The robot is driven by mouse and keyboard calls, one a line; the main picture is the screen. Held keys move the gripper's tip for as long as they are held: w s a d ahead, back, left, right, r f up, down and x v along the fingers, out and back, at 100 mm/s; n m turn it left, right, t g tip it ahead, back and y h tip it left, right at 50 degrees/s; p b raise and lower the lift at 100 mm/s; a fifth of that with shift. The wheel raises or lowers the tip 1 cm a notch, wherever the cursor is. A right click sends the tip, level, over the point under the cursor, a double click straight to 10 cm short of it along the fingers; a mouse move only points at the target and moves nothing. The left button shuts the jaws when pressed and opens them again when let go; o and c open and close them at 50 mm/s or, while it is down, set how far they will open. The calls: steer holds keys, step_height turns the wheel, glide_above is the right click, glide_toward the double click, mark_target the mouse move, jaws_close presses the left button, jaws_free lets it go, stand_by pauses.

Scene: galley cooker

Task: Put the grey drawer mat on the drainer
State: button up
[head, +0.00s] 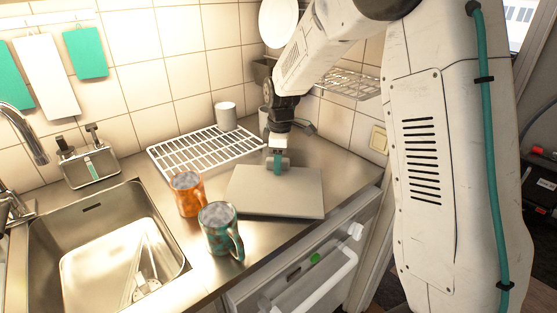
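The grey drawer mat (270,203) appears to be the flat grey rectangular sheet on the steel worktop, right of the mugs. The drainer (167,160) is a white wire rack on the worktop against the tiled wall, behind and left of the mat. My gripper (278,168) points down at the mat's back edge, right of the drainer. Its fingertips are small in view, and I cannot tell whether they touch or hold the mat.
An orange mug (187,196) and a teal mug (217,232) stand left of the mat, close to it. A white cup (226,117) stands at the drainer's back. A steel sink (105,255) is at left. A wire shelf (350,85) hangs behind my arm.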

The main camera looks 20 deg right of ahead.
steer(key=shift+r, duration=0.1)
step_height(320, 180, up, 11)
steer(key=s+r+m, duration=0.2)
steer(key=s+r, duration=0.3)
steer(key=s, duration=0.3)
steer(key=s+f+m+t, duration=0.1)
steer(key=s+m, duration=0.9)
steer(key=s, duration=1.8)
steer(key=shift+s+f+m, duration=0.3)
